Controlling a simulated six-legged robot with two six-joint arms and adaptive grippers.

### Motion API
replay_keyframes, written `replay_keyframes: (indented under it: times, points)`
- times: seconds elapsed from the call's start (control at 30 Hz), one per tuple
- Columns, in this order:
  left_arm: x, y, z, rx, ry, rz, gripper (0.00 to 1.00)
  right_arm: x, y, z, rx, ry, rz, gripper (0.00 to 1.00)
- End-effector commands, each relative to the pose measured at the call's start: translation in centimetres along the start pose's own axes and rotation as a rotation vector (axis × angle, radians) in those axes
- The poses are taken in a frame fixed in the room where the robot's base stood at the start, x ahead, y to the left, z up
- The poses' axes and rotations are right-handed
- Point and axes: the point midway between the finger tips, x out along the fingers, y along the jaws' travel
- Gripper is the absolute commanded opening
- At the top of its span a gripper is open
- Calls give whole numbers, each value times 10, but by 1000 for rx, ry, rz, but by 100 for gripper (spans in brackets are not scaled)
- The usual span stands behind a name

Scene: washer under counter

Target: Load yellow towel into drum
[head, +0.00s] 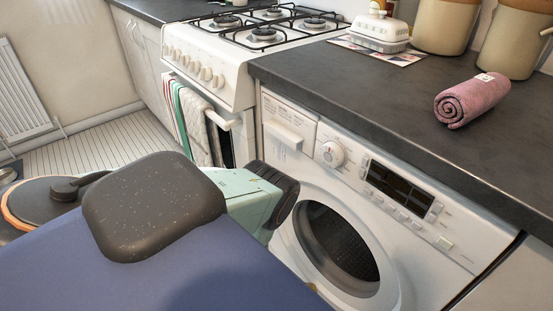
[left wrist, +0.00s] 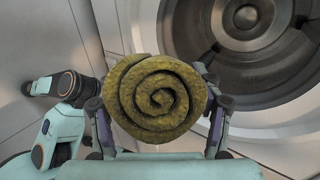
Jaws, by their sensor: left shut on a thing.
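The yellow towel (left wrist: 157,98) is rolled up, its spiral end facing the camera in the left wrist view. My left gripper (left wrist: 158,110) is shut on it, one finger on each side. The washer's round drum (left wrist: 245,22) shows at the upper right of that view, beyond the towel; the towel appears outside it. In the head view the white washer (head: 299,136) stands under the counter, with the dark drum opening (head: 340,245) in its front. I cannot make out the left gripper or the yellow towel in the head view. My right gripper is in neither view.
A rolled pink towel (head: 472,101) lies on the dark counter (head: 345,82). A white gas stove (head: 214,62) stands left of the washer, with striped cloths (head: 190,118) hanging on its front. A butter dish (head: 381,32) and beige jars (head: 440,25) stand at the back.

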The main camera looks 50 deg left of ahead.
Motion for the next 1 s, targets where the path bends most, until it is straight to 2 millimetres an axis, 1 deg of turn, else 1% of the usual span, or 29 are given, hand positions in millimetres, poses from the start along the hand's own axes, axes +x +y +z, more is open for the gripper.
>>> replay_keyframes:
  times: [0.13, 0.27, 0.57, 1.0]
  points:
    - [-1, 1, 0, 0, 0, 0, 18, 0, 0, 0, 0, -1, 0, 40]
    - [5, -3, 0, 0, 0, -3, 18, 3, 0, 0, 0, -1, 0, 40]
    - [36, -23, 0, 0, 0, -3, 18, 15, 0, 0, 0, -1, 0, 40]
    - [85, -57, 0, 0, 1, -4, 18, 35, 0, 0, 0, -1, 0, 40]
